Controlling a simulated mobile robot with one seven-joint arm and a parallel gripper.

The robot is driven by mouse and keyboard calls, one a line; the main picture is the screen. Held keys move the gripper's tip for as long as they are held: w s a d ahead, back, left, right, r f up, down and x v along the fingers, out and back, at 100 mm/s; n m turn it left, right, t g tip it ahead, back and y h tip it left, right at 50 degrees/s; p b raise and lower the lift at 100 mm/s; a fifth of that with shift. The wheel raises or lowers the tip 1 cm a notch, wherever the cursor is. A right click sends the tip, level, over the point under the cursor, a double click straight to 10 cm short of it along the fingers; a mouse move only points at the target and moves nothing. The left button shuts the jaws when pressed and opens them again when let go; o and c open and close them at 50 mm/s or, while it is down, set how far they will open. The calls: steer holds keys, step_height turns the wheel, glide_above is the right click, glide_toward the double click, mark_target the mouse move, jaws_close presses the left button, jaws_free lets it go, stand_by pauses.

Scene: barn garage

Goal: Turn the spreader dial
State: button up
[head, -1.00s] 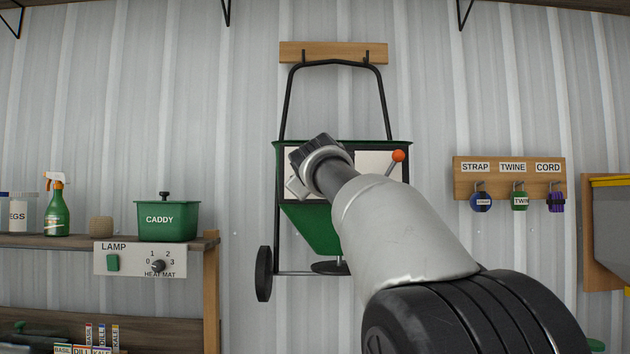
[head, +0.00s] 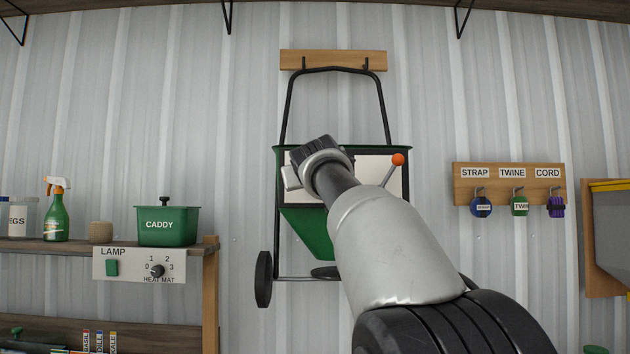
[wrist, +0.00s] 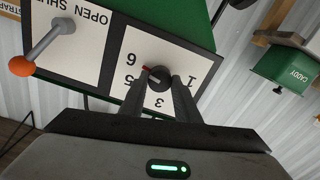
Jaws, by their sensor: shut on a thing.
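The spreader (head: 306,230) is a green hopper with a black frame, hung on the wall. In the wrist view its dial (wrist: 158,74) is a dark round knob with a red pointer mark, on a white numbered plate (wrist: 122,42) seen upside down. The red mark points toward the upper left of the picture, near the 6. My gripper (wrist: 160,80) is shut on the dial, one finger on each side. In the head view my arm and wrist hide the dial.
An orange-tipped lever (head: 397,159), which also shows in the wrist view (wrist: 22,66), stands out beside the dial plate. A shelf with a green caddy (head: 168,226) is at left. Hooks with strap, twine and cord (head: 510,183) are at right.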

stand_by(0.3)
steer(key=o, duration=1)
steer(key=shift+o, duration=0.2)
steer(key=s+b, duration=0.5)
steer(key=s, duration=1.2)
steer(key=shift+s, duration=0.25)
steer(key=shift+f, duration=0.1)
